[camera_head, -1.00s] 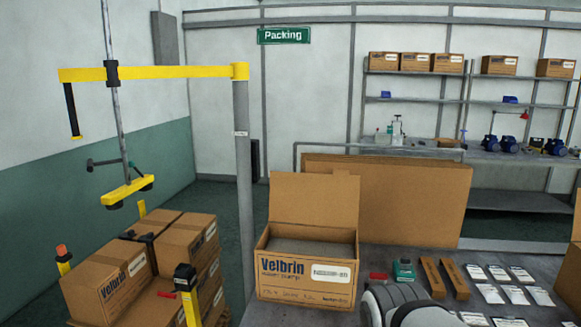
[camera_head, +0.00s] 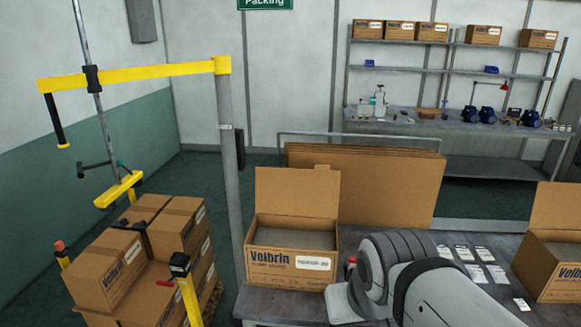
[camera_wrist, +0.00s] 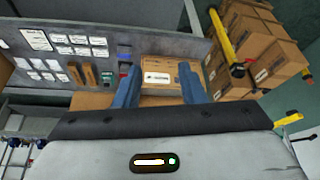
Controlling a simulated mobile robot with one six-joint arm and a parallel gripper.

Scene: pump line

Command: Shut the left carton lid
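The left carton (camera_head: 288,265) is a brown Velbrin box with a white label, standing on the grey bench. Its lid (camera_head: 297,191) stands upright at the back edge, so the box is open and its grey contents show. In the wrist view the carton (camera_wrist: 160,88) appears beyond and between my fingers. My gripper (camera_wrist: 159,68) has its two blue fingers wide apart with nothing held between them. The fingers look apart from the carton, though the exact distance is unclear. In the head view my arm hides the gripper.
A second open carton (camera_head: 556,268) with a raised lid stands at the right. Large cardboard sheets (camera_head: 385,190) stand behind the bench. White packets (camera_head: 478,254) lie between the cartons. A grey post (camera_head: 230,180) and stacked boxes (camera_head: 105,268) are at the left.

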